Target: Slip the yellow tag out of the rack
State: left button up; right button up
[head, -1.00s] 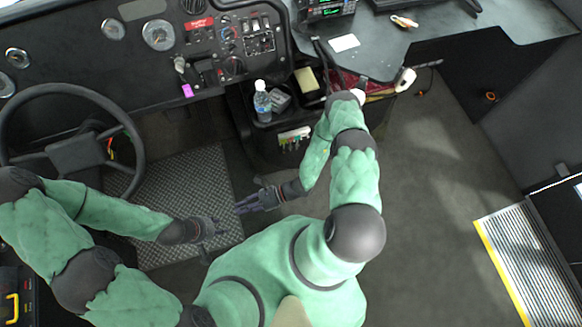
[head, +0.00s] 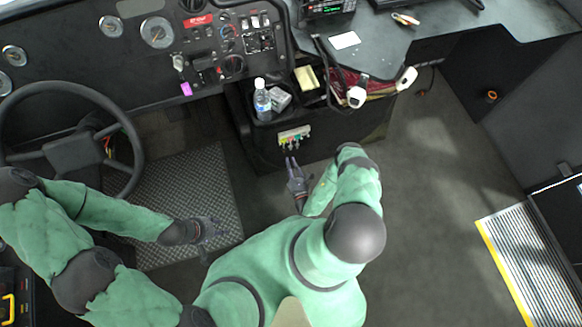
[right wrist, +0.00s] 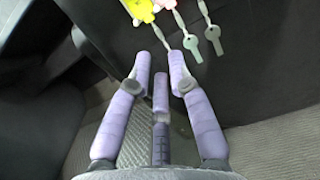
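The rack (head: 294,132) is a small pale strip on the front of the dark console, with several coloured tags and keys hanging from it. My left gripper (head: 216,231) is open and empty above the ribbed floor mat.
A pink tag (right wrist: 165,3) hangs beside the yellow one, and silver keys (right wrist: 213,40) dangle close by. A water bottle (head: 262,102) stands in the console tray above the rack. The steering wheel (head: 70,145) is at left. Floor to the right is clear.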

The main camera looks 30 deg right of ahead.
aim_at(285, 149)
jog(key=shift+b+x, duration=0.6)
jog(key=shift+x, duration=3.05)
jog(key=shift+r, duration=0.1)
jog(key=shift+w, duration=0.1)
grip_shut()
